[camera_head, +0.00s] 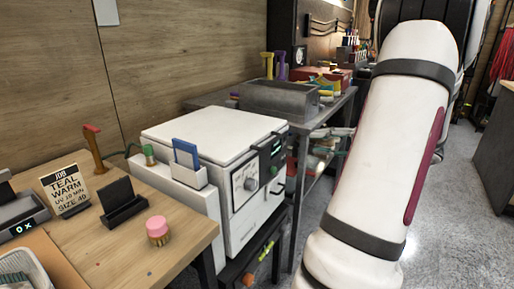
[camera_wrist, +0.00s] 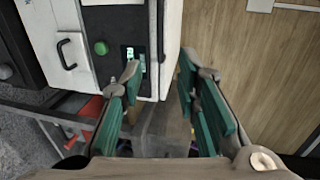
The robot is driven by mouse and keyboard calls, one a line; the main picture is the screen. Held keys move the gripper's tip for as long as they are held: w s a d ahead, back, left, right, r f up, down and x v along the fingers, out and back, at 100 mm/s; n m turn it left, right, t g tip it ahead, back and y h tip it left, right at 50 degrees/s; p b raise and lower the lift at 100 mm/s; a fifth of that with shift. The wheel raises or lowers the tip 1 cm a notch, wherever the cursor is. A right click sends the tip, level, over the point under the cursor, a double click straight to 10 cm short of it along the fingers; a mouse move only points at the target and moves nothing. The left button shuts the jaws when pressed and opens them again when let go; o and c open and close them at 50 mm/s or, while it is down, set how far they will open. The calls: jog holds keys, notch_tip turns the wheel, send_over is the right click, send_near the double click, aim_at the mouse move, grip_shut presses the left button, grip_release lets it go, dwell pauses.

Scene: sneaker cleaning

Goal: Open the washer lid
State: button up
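The white washer (camera_head: 235,190) stands left of centre in the head view. Its flat white lid (camera_head: 215,130) is down, and a dark latch piece (camera_head: 270,145) sits at the lid's front right edge. In the wrist view the washer front (camera_wrist: 88,18) fills the upper left, with a black handle (camera_wrist: 67,52), a green button (camera_wrist: 100,47) and a lit display (camera_wrist: 137,58). My gripper (camera_wrist: 160,70) is open and empty, its two green-padded fingers apart. One finger overlaps the display area in the picture; I cannot tell whether it touches.
A wooden table (camera_head: 190,235) at left holds a sign (camera_head: 65,190), a black holder (camera_head: 123,205) and a pink-topped stamp (camera_head: 157,230). A blue card (camera_head: 186,153) stands in a white holder against the washer. A metal sink (camera_head: 280,97) is behind. Floor is clear at right.

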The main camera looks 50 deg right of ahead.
aim_at(275, 140)
jog(key=b+x, duration=0.1)
jog(key=x, duration=1.2)
jog(key=shift+w+f+b, duration=0.1)
jog(key=shift+w+b, duration=0.2)
jog(key=shift+w, duration=0.1)
grip_shut()
